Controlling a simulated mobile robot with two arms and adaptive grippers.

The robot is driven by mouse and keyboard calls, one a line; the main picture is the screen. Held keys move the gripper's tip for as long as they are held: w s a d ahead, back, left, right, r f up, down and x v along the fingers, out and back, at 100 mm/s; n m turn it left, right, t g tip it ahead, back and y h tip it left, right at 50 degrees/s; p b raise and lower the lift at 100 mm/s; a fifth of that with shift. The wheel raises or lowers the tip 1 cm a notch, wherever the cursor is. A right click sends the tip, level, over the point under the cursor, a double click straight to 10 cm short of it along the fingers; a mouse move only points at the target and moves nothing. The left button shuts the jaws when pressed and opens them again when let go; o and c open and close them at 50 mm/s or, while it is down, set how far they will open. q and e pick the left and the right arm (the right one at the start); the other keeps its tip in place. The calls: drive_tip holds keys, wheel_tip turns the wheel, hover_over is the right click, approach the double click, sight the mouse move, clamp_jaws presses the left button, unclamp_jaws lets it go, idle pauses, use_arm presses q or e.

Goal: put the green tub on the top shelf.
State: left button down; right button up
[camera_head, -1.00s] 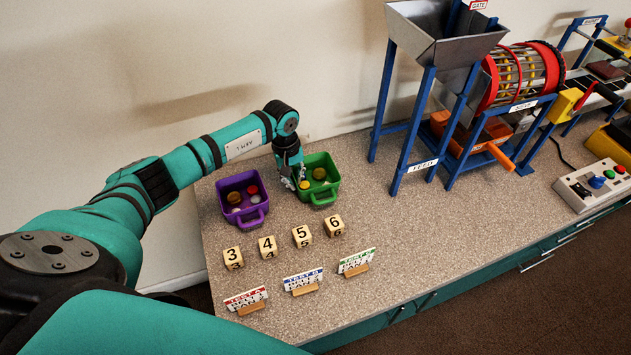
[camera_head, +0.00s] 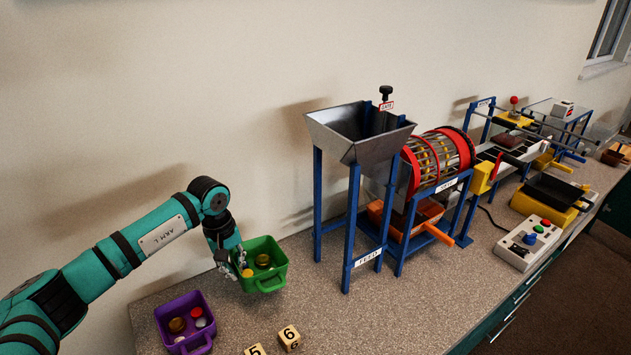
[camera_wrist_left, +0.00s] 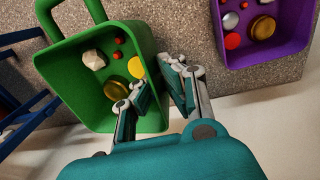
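The green tub (camera_head: 262,272) is at the middle left of the head view, with a gold disc and a yellow piece showing in it. My left gripper (camera_head: 243,262) is at its left rim, shut on the tub's wall. The tub appears raised a little above the counter. In the left wrist view the green tub (camera_wrist_left: 85,82) fills the left side, and my left gripper (camera_wrist_left: 158,85) has one finger inside the wall and one outside. A white stone and small red pieces also lie in it. I see no top shelf. My right gripper is not in view.
A purple tub (camera_head: 163,312) with several pieces stands to the left of the green one. Number cubes (camera_head: 289,338) are in front. The blue feed stand with a metal hopper (camera_head: 358,140) and the red sieve drum (camera_head: 437,160) stand to the right. Counter (camera_head: 400,315) in front is clear.

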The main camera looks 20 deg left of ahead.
use_arm(q)
drive_tip(key=shift+s+d+r, duration=0.2)
drive_tip(key=shift+d+r, duration=0.1)
drive_tip(key=shift+d, duration=0.15)
drive_tip(key=s+d+r+m, duration=0.3)
drive_tip(key=s+d+m, duration=0.1)
drive_tip(key=s+d, duration=0.3)
drive_tip(key=s+d+r+m, duration=0.4)
drive_tip(key=s+d, duration=0.3)
drive_tip(key=s, duration=0.4)
drive_tip(key=shift+r+m+g, duration=0.3)
drive_tip(key=shift+m+g, duration=0.1)
drive_tip(key=shift+m, duration=0.2)
drive_tip(key=shift+s, duration=0.1)
